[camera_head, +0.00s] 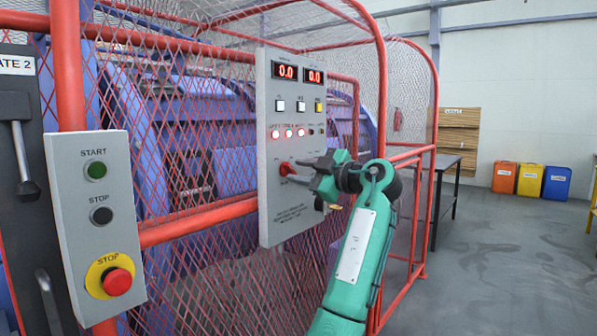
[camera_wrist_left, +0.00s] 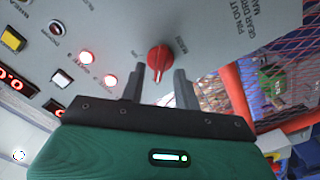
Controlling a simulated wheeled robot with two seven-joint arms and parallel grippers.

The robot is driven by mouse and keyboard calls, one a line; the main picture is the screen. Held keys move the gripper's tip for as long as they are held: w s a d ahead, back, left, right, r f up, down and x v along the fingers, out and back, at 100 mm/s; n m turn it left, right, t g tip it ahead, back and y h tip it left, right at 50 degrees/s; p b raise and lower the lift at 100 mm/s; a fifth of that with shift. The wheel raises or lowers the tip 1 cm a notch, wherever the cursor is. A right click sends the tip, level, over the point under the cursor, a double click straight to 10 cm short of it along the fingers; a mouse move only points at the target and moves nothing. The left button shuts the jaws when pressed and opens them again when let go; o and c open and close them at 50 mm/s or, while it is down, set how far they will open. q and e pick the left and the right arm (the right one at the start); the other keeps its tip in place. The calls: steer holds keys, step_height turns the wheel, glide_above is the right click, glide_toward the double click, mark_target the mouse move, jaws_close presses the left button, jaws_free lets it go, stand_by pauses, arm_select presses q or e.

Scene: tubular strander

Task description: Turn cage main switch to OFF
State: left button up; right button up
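The red rotary switch knob (camera_head: 287,168) sits on the grey control panel (camera_head: 272,215), low on its face. In the left wrist view the knob (camera_wrist_left: 159,58) has a narrow handle with a pale mark at its end, pointing down the picture toward my gripper. The lettering beside it is too small to read surely. My left gripper (camera_head: 308,173) is just right of the knob in the head view. In the wrist view my left gripper (camera_wrist_left: 159,70) is open, with one finger on each side of the knob's handle. I cannot tell whether they touch it. My right gripper is not in view.
Above the knob are lit lamps (camera_head: 288,132), buttons and red displays (camera_head: 286,72). A start/stop box (camera_head: 95,225) with a red mushroom button stands at left. Red mesh guarding (camera_head: 200,222) surrounds the blue machine. Open floor (camera_head: 490,260) lies right.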

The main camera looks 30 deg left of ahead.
arm_select(q)
steer(key=s+d, duration=0.1)
steer(key=d, duration=1.1)
steer(key=shift+d+p, duration=0.3)
steer(key=shift+d, duration=0.05)
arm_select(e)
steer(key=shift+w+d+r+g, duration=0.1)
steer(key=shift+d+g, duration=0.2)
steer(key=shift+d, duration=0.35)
